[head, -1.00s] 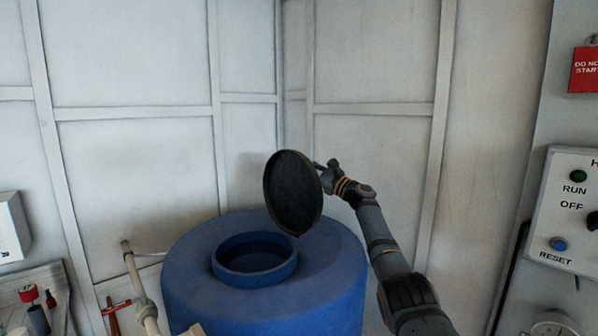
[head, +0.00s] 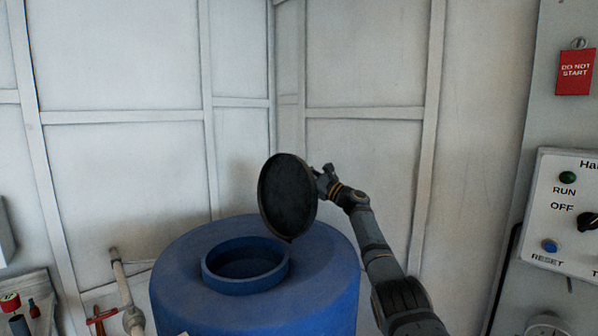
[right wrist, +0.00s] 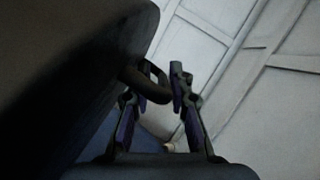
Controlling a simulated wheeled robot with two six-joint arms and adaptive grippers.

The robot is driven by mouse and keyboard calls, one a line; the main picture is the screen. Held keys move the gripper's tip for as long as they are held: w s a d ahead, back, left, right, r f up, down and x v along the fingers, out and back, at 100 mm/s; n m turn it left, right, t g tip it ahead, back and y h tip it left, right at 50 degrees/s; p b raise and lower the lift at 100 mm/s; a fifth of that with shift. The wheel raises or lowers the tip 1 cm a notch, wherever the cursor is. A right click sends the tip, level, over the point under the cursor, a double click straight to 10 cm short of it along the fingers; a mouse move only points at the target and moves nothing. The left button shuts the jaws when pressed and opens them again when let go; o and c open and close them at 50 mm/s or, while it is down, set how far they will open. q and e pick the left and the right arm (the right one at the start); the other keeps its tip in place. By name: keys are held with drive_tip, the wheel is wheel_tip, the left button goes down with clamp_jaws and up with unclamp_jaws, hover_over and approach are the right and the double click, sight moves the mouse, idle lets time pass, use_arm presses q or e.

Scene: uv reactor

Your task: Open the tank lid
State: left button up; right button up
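The blue tank (head: 330,285) stands in the lower middle of the head view, its round mouth (head: 245,268) uncovered. The dark round lid (head: 287,197) stands steeply tilted above the right of the mouth, its lower edge near the rim. My right gripper (head: 327,178) is at the lid's outer side. In the right wrist view, the lid (right wrist: 70,70) fills the left. Its loop handle (right wrist: 152,78) reaches between the spread fingers of my right gripper (right wrist: 160,88), with a gap visible by the right finger. My left gripper is not in view.
A pale pipe with a red valve handle (head: 100,316) stands left of the tank. A control panel (head: 570,210) and a red tag (head: 575,72) are on the right. Panelled walls (head: 365,60) close off the back. Space above the tank mouth is clear.

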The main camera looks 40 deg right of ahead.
drive_tip(key=v, duration=1.2)
drive_tip(key=shift+f, duration=0.1)
idle(0.4)
